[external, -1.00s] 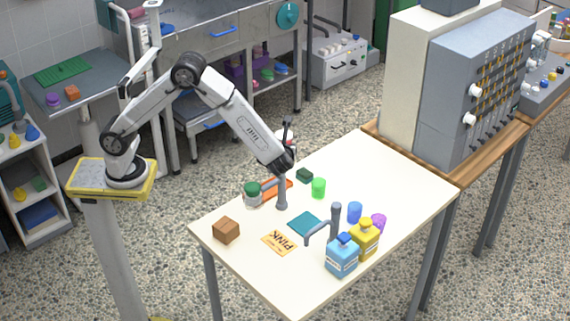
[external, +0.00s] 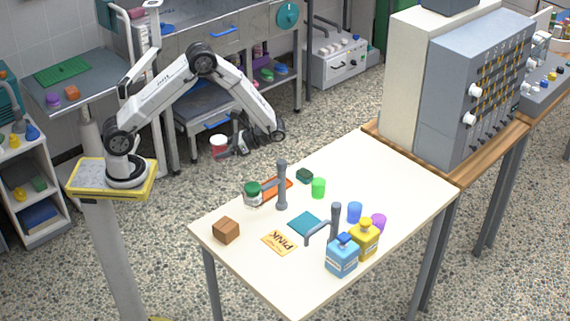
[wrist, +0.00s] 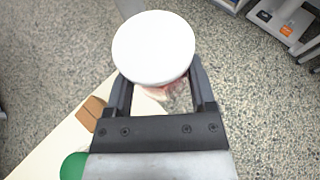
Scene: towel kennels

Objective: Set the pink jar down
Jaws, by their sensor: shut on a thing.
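My gripper (external: 228,148) is shut on a jar (external: 219,143) with a white lid and a reddish-pink body, held up in the air. In the external view it shows against the floor beyond the table's back-left edge. In the wrist view the white lid (wrist: 153,47) fills the space between the fingers and hides most of the body. A card reading PINK (external: 280,242) lies near the table's front left, beside a teal square (external: 305,223).

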